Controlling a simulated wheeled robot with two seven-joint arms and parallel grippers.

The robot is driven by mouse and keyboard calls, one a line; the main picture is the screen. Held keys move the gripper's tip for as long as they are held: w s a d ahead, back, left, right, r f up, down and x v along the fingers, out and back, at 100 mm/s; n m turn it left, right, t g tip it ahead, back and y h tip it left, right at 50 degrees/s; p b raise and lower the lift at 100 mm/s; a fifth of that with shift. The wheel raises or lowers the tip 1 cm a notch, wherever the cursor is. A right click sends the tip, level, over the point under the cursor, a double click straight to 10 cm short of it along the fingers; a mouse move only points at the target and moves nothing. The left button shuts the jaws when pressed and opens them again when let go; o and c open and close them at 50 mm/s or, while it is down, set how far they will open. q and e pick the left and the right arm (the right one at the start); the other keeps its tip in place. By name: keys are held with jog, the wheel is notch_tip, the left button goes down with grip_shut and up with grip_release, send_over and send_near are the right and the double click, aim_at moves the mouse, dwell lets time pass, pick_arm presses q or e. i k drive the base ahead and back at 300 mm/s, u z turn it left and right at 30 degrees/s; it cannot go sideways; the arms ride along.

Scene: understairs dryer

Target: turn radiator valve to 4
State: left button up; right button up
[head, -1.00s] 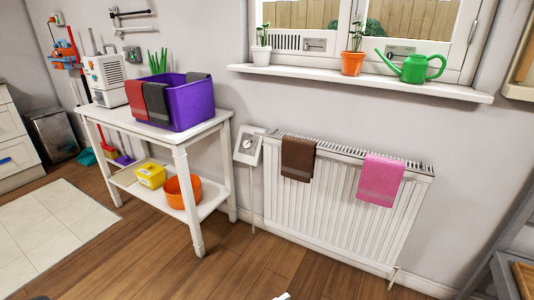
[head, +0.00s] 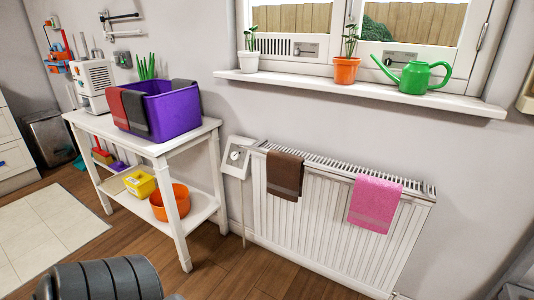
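The radiator valve (head: 235,156) is a small round dial on a white plate at the upper left end of the white radiator (head: 322,222). Its numbers are too small to read. A brown towel (head: 285,175) and a pink towel (head: 375,203) hang over the radiator's top, to the right of the dial. A dark grey rounded part of my own arm shows at the bottom left, well below the valve. Neither of my grippers is in view.
A white table (head: 156,149) with a purple bin (head: 172,112) stands left of the valve. An orange bowl (head: 170,202) and yellow tub (head: 140,184) sit on its lower shelf. The windowsill (head: 360,92) juts out above the radiator. The wooden floor before the radiator is clear.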

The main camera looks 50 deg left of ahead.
aim_at(235, 156)
jog(key=z, duration=0.05)
jog(key=i, duration=0.75)
jog(key=u, duration=0.7)
jog(key=i, duration=0.35)
jog(key=u, duration=0.45)
